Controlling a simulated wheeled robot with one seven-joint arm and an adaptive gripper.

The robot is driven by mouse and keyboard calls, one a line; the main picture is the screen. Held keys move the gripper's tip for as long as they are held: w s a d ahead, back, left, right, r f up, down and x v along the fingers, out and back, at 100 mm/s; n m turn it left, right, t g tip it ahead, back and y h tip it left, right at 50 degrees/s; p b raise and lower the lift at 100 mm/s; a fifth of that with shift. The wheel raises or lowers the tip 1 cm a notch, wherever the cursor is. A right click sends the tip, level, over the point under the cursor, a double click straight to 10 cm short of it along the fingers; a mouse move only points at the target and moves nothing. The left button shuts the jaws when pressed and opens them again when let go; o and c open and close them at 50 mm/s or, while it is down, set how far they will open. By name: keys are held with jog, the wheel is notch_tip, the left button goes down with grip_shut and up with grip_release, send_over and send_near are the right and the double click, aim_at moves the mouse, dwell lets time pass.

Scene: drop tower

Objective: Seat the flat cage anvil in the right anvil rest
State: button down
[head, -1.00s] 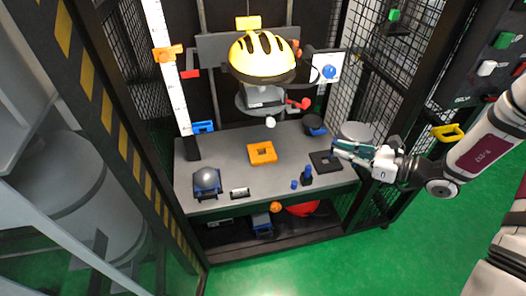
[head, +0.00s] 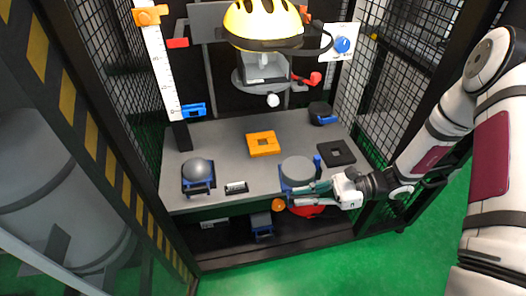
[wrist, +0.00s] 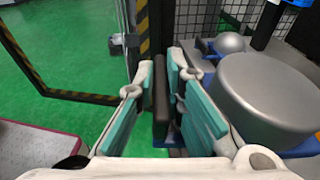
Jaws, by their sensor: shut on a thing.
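The flat cage anvil (head: 297,169) is a grey flat-topped disc on a blue base, over the front right of the table. It also shows large on the right of the wrist view (wrist: 268,98). My gripper (head: 318,192) is beside it at the table's front edge. In the wrist view its teal fingers (wrist: 165,112) are shut on a dark upright handle (wrist: 161,105) beside the disc. The disc looks level. Any gap under it is hidden. A black square plate with a square centre (head: 336,153), probably the right anvil rest, lies bare to its right.
An orange square plate (head: 263,143) lies mid-table. A domed anvil (head: 198,171) and a small display box (head: 236,187) are at the front left. A dark anvil (head: 321,112) stands at the back right. A blue post (head: 317,163) is close beside the disc. A yellow helmet (head: 263,22) hangs above.

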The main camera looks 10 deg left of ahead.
notch_tip(320, 180, down, 6)
jog(key=s+a+n+g+b, duration=0.1)
jog(key=s+n+g+b, duration=0.1)
jog(key=g+b, duration=0.1)
jog(key=shift+s+a+r+h, duration=0.2)
jog(key=shift+a+h, duration=0.1)
